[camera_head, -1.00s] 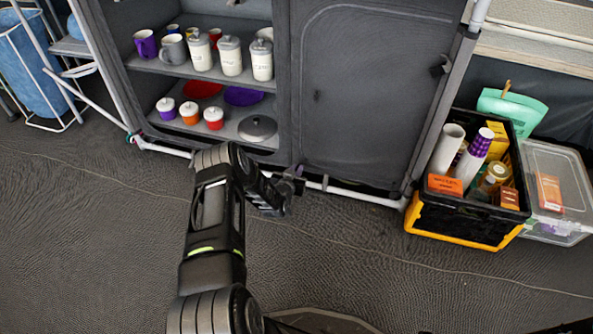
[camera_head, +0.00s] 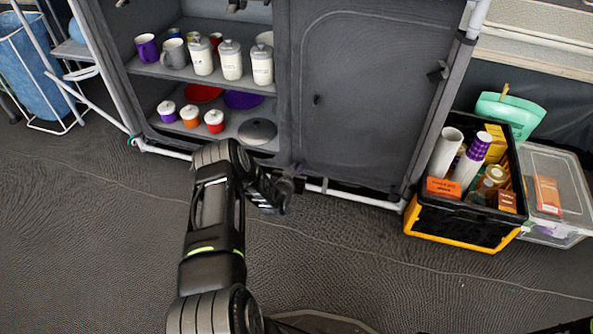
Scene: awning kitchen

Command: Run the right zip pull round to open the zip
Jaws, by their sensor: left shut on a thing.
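The grey fabric cupboard's right door panel (camera_head: 375,110) is closed, with a curved seam line across its top. My left gripper (camera_head: 286,192) is at the panel's lower left corner, by the bottom frame rail. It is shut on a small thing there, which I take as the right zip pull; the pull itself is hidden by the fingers. A small dark piece (camera_head: 316,100) shows on the panel's left part. My right gripper is not in view.
The cupboard's left side is open, with lidded canisters (camera_head: 231,60), mugs (camera_head: 147,48) and a grey lid (camera_head: 257,131) on shelves. A black and yellow crate (camera_head: 462,232) and a clear box (camera_head: 560,212) stand at right. The floor in front is clear.

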